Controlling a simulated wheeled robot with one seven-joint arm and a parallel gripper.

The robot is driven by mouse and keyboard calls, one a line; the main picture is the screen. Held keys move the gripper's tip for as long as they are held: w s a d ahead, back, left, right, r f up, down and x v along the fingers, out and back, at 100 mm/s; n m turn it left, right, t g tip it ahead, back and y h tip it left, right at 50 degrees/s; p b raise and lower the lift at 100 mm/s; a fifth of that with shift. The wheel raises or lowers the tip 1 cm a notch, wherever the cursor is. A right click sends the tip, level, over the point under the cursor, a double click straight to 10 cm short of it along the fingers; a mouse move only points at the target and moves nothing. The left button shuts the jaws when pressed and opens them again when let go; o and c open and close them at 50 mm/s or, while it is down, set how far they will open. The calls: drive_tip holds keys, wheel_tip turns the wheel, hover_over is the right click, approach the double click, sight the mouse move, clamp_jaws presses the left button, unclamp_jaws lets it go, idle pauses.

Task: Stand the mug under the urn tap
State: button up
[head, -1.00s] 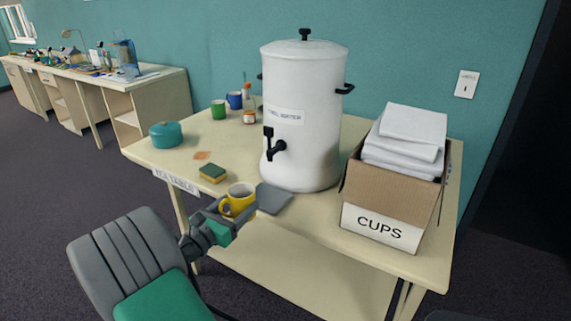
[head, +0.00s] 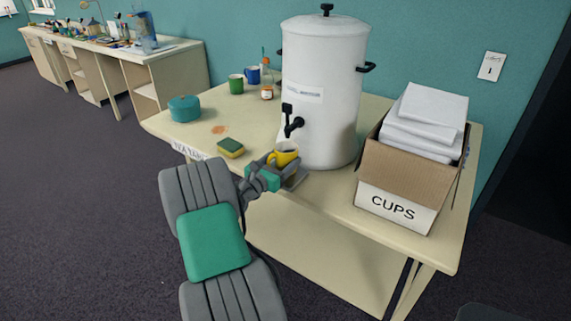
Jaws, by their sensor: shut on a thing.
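The yellow mug (head: 285,152) is upright, with its handle towards the left. My gripper (head: 281,161) is shut on it, one grey finger on each side, and hides its lower part. The white urn (head: 325,95) stands on the tea table with its black tap (head: 293,123) facing me. The mug appears just below and slightly left of the tap spout. A grey flat plate (head: 298,180) lies in front of the urn, partly covered by my gripper. I cannot tell whether the mug touches it.
A sponge (head: 231,147) lies left of my gripper. The CUPS box (head: 408,172) is right of the urn. Bare tabletop (head: 330,192) lies in front.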

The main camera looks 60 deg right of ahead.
drive_tip(key=shift+s+d+r, duration=0.1)
drive_tip(key=shift+r, duration=0.05)
drive_tip(key=shift+f, duration=0.25)
drive_tip(key=o, duration=1.7)
